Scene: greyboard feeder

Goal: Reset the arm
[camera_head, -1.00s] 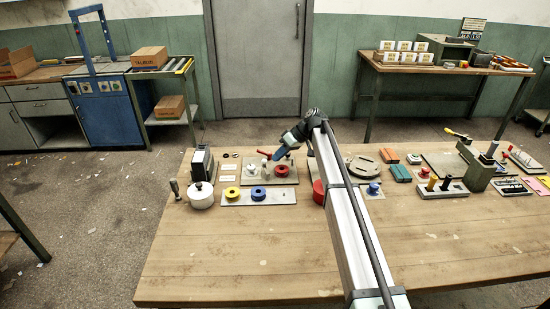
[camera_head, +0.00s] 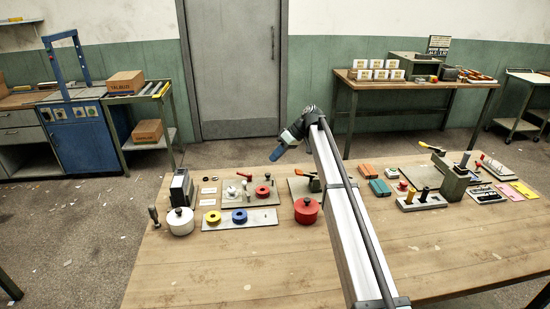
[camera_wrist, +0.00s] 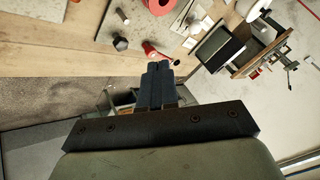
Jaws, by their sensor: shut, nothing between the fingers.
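My gripper (camera_head: 277,154) is raised above the back edge of the wooden table (camera_head: 190,270) in the head view. Its blue fingers point down and left. In the wrist view the fingers (camera_wrist: 158,72) are pressed together with nothing between them. They appear over the table's edge, in line with a small red-handled piece (camera_wrist: 152,50) that lies beyond them. My gripper touches nothing that I can see.
Below stand a white pot (camera_head: 180,222), a red pot (camera_head: 306,211), a plate with yellow and blue rings (camera_head: 262,219) and a board with a red ring (camera_head: 250,195). A green press (camera_head: 455,183) stands right. The table's front is clear.

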